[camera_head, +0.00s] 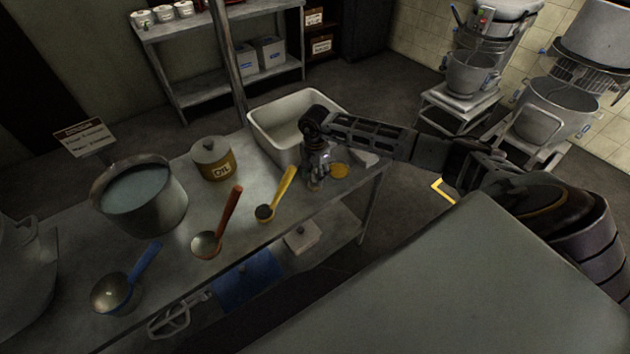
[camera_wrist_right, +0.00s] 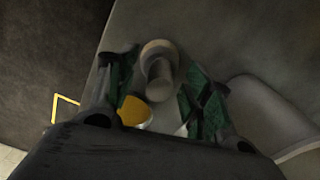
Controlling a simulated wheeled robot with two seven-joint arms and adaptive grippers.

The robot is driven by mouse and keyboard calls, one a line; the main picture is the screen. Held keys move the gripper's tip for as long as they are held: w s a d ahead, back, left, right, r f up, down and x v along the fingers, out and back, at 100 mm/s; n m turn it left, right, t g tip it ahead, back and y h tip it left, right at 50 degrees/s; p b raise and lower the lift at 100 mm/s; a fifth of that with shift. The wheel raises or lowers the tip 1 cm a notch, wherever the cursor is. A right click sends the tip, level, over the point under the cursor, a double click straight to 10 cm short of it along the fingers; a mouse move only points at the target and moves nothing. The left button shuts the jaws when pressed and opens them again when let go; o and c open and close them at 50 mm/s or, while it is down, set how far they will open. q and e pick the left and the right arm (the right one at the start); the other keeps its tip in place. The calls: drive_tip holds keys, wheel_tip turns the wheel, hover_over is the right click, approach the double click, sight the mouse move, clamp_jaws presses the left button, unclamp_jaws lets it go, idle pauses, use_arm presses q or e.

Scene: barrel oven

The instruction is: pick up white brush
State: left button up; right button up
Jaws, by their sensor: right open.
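My right gripper (camera_head: 318,183) points down over the near right part of the metal table, just in front of the white basin. In the right wrist view its two fingers (camera_wrist_right: 155,95) are spread apart. A pale upright object with a rounded handle and a wider round base (camera_wrist_right: 159,72), likely the white brush, stands between and beyond the fingertips. I cannot tell whether either finger touches it. In the head view the gripper mostly hides it. My left gripper is not in view.
A yellow round item (camera_head: 340,171) lies right beside the gripper. The white basin (camera_head: 262,134) stands behind it. The yellow-handled scoop (camera_head: 285,185), red-handled ladle (camera_head: 231,206), blue-handled ladle (camera_head: 142,262), lidded pot (camera_head: 213,160) and large water pot (camera_head: 160,213) stand or lie leftward.

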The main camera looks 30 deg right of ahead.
drive_tip(key=shift+c, duration=0.4)
clamp_jaws()
drive_tip(key=shift+r, duration=0.1)
drive_tip(key=shift+r+b, duration=0.85)
drive_tip(key=shift+r, duration=4.1)
drive_tip(key=c, duration=0.6)
unclamp_jaws()
drive_tip(key=c, duration=0.3)
drive_tip(key=shift+c, duration=0.2)
drive_tip(key=shift+s+f, duration=0.15)
